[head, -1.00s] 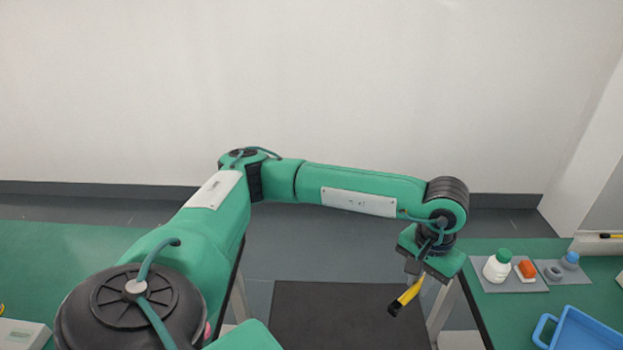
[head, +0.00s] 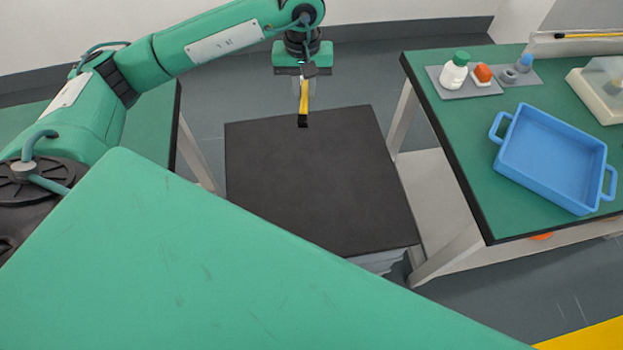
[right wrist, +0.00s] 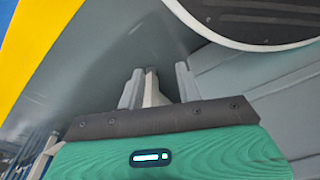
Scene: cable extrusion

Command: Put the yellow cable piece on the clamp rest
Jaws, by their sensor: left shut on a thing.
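My left gripper (head: 304,84) is shut on the yellow cable piece (head: 304,97), which hangs below it with a black lower end. In the head view the piece is in front of a dark-topped block (head: 310,190), clear of both tables. I cannot make out a clamp rest in these frames. My right gripper (right wrist: 159,82) shows only in the right wrist view. Its two pale fingers are apart, and a pale thing shows between or behind them; I see nothing clearly held.
The right green table (head: 455,130) carries a blue tray (head: 510,150), a grey mat (head: 455,93) with a white bottle (head: 454,72), and a pale device (head: 600,95). Another yellow-and-black piece (head: 590,36) lies at its back edge. Another green table is at left.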

